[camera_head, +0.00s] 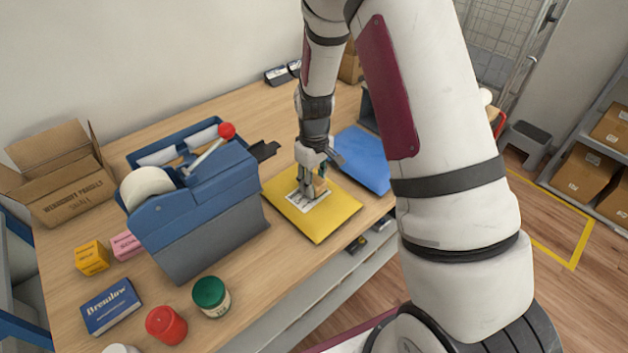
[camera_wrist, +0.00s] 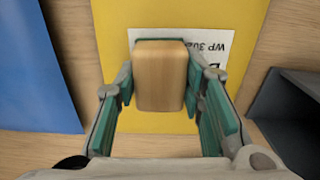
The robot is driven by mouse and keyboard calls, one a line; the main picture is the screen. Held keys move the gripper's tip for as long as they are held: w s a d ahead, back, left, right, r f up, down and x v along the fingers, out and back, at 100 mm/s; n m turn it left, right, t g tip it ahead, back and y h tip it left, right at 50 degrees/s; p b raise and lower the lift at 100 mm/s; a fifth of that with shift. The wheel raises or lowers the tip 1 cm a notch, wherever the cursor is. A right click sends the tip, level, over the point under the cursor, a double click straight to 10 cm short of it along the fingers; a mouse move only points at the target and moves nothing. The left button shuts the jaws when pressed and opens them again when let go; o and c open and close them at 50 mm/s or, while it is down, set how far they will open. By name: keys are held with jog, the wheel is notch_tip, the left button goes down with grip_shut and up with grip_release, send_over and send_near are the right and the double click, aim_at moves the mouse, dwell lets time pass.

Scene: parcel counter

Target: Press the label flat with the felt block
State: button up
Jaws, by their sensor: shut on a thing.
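A yellow padded envelope (camera_head: 335,217) lies on the wooden counter, with a white printed label (camera_head: 295,202) on it. In the wrist view the envelope (camera_wrist: 119,22) is below my gripper and the label (camera_wrist: 211,42) shows "WP 302" upside down. My gripper (camera_head: 311,190) points down over the label and is shut on a wooden-topped block (camera_wrist: 161,76), held between its green-lined fingers (camera_wrist: 161,92). The block covers part of the label. Its felt face is hidden, and I cannot tell whether it touches the label.
A blue-and-grey dispenser with a red knob (camera_head: 226,130) stands left of the envelope. A blue mailer (camera_head: 360,158) lies to the right. An open carton (camera_head: 68,190), small boxes and jars with red and green lids (camera_head: 209,292) are on the left.

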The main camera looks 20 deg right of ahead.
jog(key=shift+r+p, duration=0.9)
jog(key=shift+r, duration=2.1)
